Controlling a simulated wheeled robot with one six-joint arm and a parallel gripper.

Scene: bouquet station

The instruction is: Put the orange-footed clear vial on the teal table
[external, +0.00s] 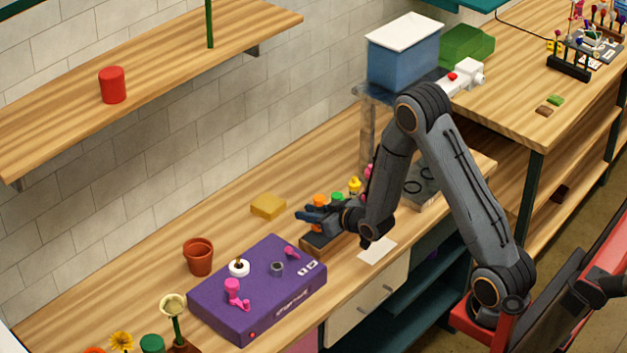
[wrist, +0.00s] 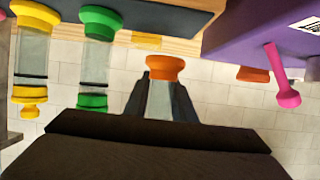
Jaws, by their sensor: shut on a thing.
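The orange-footed clear vial (wrist: 160,97) sits between the two dark fingers of my gripper (wrist: 160,108), which is shut on it. In the wrist view, which looks upside down, its orange foot shows apart from the dark rack (wrist: 180,14). In the external view an orange end of the vial (external: 319,200) shows above my gripper (external: 312,217), over the rack (external: 318,246); the fingers hide the rest. A teal surface (external: 468,4) shows at the top edge; I cannot tell whether it is the teal table.
A green-ended vial (wrist: 95,62) and a yellow-ended vial (wrist: 32,58) stand beside the held one. A purple box (external: 235,310) with pink pieces, a terracotta pot (external: 198,256) and a yellow sponge-like block (external: 268,206) are nearby. A blue bin (external: 403,55) stands behind my arm.

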